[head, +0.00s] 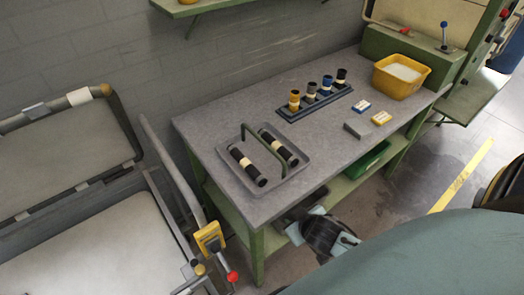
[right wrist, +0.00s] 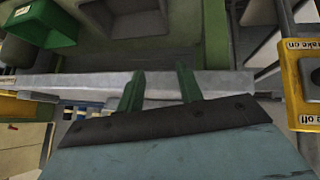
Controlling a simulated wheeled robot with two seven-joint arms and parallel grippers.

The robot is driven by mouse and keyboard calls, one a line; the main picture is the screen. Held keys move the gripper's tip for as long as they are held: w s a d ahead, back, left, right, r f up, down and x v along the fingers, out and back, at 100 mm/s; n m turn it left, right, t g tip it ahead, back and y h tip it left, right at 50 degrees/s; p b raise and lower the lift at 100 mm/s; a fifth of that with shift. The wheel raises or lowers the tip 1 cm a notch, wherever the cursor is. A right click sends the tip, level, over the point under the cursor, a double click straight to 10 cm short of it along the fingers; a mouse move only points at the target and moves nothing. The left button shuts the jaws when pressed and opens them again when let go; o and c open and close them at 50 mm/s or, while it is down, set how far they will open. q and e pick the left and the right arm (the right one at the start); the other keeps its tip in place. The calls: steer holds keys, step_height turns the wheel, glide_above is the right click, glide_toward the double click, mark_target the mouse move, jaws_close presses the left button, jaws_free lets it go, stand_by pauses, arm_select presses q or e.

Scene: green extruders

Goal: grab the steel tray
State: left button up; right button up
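The steel tray (head: 283,178) lies flat on the left part of the grey workbench in the head view. It has a green arched handle (head: 262,143) and carries two dark cylinders with cream bands (head: 247,165). My right gripper (right wrist: 160,88) shows two green fingers apart with nothing gripped between them. In the head view it is low in front of the bench (head: 305,222), below and right of the tray and apart from it. I cannot make out the tray in the right wrist view. My left gripper is not in view.
A dark rack (head: 314,104) with several banded cylinders stands behind the tray. A yellow bin (head: 400,77) and small boxes (head: 380,118) are to the right. A yellow brake box (head: 209,237) is by the bench's left end. The bench's front edge (right wrist: 70,82) crosses the wrist view.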

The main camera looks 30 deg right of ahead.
step_height(320, 180, up, 9)
steer(key=w+t+p, duration=0.1)
steer(key=w+t, duration=0.1)
steer(key=w, duration=0.1)
steer(key=n+t+y, duration=0.1)
steer(key=t+y, duration=0.1)
steer(key=t, duration=0.2)
glide_toward(266, 144)
steer(key=shift+p+x, duration=0.3)
steer(key=shift+x, duration=4.65)
steer(key=shift+r, duration=0.2)
jaws_close()
steer(key=shift+w+r, duration=0.15)
